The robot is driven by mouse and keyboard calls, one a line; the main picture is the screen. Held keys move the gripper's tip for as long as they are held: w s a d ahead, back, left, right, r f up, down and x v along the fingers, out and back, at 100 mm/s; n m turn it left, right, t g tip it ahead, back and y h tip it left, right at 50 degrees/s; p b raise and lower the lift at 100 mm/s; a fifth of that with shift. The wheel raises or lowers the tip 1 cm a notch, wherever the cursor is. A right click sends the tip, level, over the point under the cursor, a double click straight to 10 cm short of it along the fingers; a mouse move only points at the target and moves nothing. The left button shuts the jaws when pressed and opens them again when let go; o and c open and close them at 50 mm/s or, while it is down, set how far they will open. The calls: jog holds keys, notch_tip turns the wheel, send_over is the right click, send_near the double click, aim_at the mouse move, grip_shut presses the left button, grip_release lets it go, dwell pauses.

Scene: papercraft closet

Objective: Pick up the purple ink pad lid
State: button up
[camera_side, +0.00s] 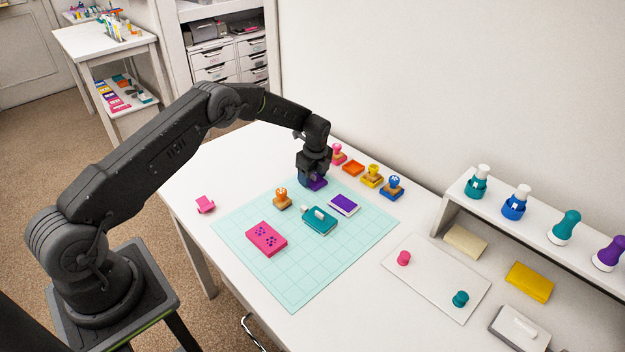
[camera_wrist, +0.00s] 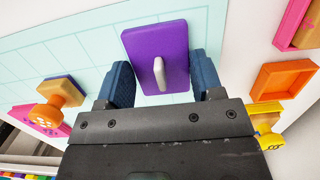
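The purple ink pad lid (camera_wrist: 155,46) is a flat purple plate with a pale upright handle (camera_wrist: 158,73) in its middle. It lies near the far edge of the pale teal grid mat (camera_side: 293,287), partly hidden under my gripper in the side view (camera_side: 318,184). My gripper (camera_wrist: 161,80) is above it, pointing down, with its two blue fingers apart on either side of the lid. The fingers look clear of the handle. An open ink pad with a purple surface (camera_side: 344,204) lies to the right of the lid on the mat.
An orange stamp (camera_side: 282,198), a teal pad with a handle (camera_side: 320,221) and a pink box (camera_side: 266,239) are on the mat. Several stamps and an orange tray (camera_side: 353,168) stand behind my gripper. A white shelf (camera_side: 540,225) is at the right. The mat's front is clear.

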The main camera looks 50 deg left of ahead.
jog(key=c, duration=0.4)
